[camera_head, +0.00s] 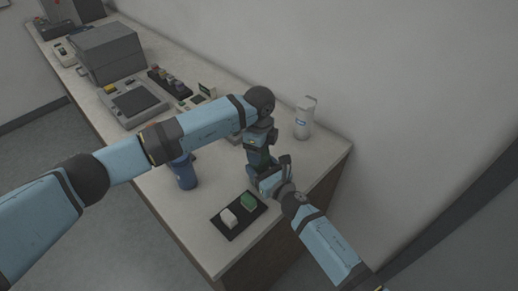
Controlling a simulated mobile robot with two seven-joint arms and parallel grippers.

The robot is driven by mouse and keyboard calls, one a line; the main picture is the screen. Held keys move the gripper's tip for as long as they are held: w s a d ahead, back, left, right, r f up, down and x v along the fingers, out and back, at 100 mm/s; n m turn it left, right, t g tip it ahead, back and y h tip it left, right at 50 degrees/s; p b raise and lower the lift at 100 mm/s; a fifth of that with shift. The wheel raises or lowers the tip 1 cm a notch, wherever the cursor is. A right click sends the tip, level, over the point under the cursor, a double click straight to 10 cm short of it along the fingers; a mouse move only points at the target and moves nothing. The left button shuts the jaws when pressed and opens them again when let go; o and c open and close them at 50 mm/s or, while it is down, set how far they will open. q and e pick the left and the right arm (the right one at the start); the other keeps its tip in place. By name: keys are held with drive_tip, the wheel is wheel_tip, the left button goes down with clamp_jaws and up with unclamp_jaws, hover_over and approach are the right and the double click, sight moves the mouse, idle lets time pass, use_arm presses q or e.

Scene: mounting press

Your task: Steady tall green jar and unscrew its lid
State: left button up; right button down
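A dark green body, likely the tall green jar (259,158), stands upright near the right end of the bench, mostly hidden between my two grippers. My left gripper (260,143) comes down from above at its top, and the lid is hidden there. My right gripper (271,174) reaches in from the lower right, low at the jar's side, with a finger showing to the right. The view is too small to show whether either gripper is closed on the jar or lid.
A black tray (238,228) with a white block (228,217) and a green block (249,201) lies in front of the jar. A blue container (185,172) stands left, a white bottle (304,118) behind right. Grey machines (110,52) fill the far bench (200,232).

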use_arm(q)
drive_tip(key=shift+r, duration=1)
drive_tip(key=shift+r, duration=2)
use_arm(e)
drive_tip(key=shift+c, duration=0.7)
unclamp_jaws()
